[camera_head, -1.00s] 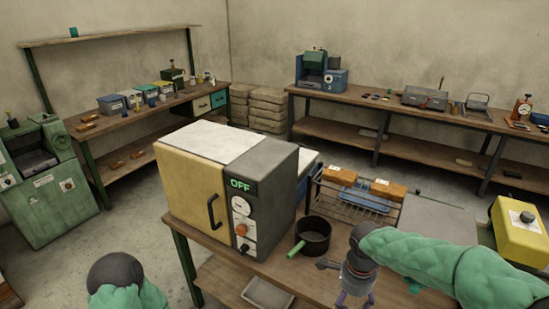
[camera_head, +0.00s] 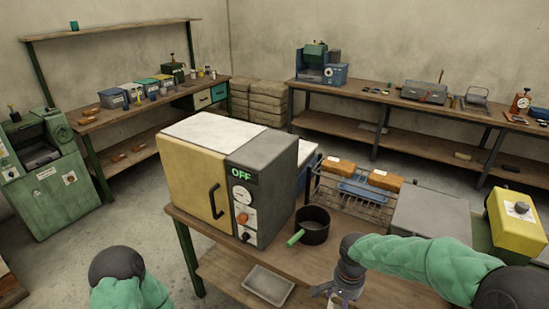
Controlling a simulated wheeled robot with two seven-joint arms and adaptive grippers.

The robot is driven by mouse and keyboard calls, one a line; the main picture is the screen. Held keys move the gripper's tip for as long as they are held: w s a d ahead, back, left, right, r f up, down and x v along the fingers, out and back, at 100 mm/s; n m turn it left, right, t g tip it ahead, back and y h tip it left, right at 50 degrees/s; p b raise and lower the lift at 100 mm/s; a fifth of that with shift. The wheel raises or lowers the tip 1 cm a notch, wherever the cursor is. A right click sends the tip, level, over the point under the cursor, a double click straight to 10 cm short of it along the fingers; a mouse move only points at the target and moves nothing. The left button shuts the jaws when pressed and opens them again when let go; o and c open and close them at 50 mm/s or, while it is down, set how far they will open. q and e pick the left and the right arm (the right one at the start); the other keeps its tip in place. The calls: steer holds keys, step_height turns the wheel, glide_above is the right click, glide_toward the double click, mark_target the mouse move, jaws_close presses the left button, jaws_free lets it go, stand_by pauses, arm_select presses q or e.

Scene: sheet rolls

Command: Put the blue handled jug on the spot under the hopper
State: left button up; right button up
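I cannot make out a blue handled jug for certain in the head view. The blue and green machine (camera_head: 320,68) on the back bench may be the one with the hopper; the spot under it is too small to tell. My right gripper (camera_head: 334,298) points down over the front of the near table, right of and nearer than a dark pot with a green handle (camera_head: 313,226), apart from it. Its fingertips are cut off by the bottom edge, so its opening is unclear. My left gripper is out of view; only part of that arm shows at bottom left.
A yellow-fronted oven (camera_head: 195,184) reading OFF stands on the near table (camera_head: 400,290). A wire rack (camera_head: 350,198) with orange blocks, a grey plate (camera_head: 432,215) and a yellow device (camera_head: 514,217) are to its right. A grey tray (camera_head: 267,284) lies on the lower shelf.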

steer(key=f+n, duration=0.1)
steer(key=n, duration=0.1)
steer(key=f+n, duration=0.3)
steer(key=n, duration=0.1)
steer(key=shift+w+a+f, duration=0.15)
steer(key=shift+a+f, duration=0.25)
steer(key=shift+a+f+n, duration=0.15)
steer(key=shift+f+n, duration=0.55)
steer(key=shift+n, duration=0.5)
steer(key=shift+r, duration=0.1)
